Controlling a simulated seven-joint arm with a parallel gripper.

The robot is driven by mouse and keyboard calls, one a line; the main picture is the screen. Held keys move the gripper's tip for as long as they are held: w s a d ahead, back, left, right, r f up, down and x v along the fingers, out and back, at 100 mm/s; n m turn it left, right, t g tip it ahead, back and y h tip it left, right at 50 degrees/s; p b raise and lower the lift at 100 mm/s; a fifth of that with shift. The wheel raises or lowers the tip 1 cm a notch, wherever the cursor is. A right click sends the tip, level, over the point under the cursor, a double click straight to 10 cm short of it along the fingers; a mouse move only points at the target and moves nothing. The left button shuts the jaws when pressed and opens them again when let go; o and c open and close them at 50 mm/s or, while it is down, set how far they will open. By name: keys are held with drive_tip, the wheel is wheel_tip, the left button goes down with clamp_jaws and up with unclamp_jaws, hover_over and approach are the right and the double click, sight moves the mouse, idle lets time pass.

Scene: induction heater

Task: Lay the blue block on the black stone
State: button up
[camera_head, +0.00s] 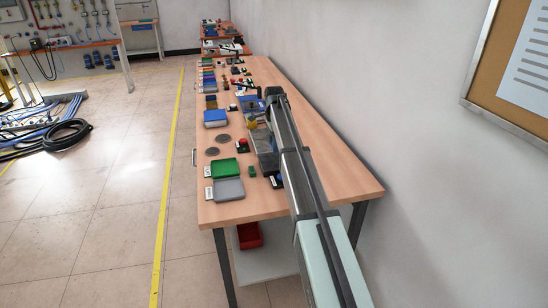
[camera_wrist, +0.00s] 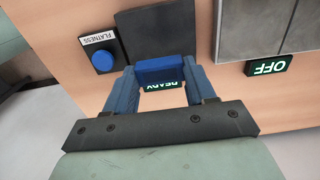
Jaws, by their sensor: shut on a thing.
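My gripper (camera_wrist: 160,78) is shut on a blue block (camera_wrist: 160,70) in the wrist view, one blue finger at each side. The black stone (camera_wrist: 165,28) is a flat, dark square slab, most likely this one, just beyond the block in the picture. The block appears above the table, near the slab's near edge; I cannot tell the exact height or whether they touch.
A blue button (camera_wrist: 103,61) with a FLATNESS label stands left of the slab. Grey plates (camera_wrist: 262,25) and an OFF sign (camera_wrist: 266,66) lie right. Green (camera_head: 223,167) and grey (camera_head: 229,189) trays sit on the table.

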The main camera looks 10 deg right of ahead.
sight(274, 162)
drive_tip(key=shift+f, duration=3.15)
drive_tip(key=o, duration=1.2)
drive_tip(key=shift+f, duration=0.1)
drive_tip(key=shift+c, duration=0.2)
wheel_tip(274, 162, up, 12)
drive_tip(key=shift+r, duration=0.15)
